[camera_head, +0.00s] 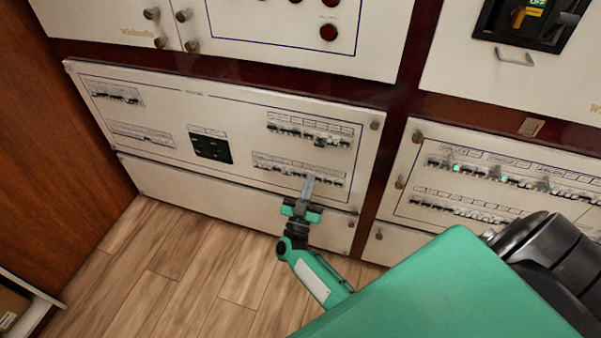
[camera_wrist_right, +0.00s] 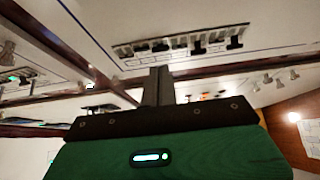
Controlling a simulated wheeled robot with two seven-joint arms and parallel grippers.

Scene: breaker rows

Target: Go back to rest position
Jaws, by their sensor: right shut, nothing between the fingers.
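My right gripper (camera_head: 309,186) is in front of the lower breaker row (camera_head: 299,168) on the middle white panel (camera_head: 235,112) in the head view. Its fingers are together and hold nothing. In the right wrist view the shut fingers (camera_wrist_right: 158,86) point toward a row of dark breaker switches (camera_wrist_right: 185,45). I cannot tell whether the fingertips touch the row. My left gripper does not show in either view.
Another white panel (camera_head: 411,204) with breaker rows and green lights stands at the right. Upper cabinets (camera_head: 290,30) sit above. A brown wooden side (camera_head: 60,140) closes off the left. The plank floor (camera_head: 190,270) below is clear.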

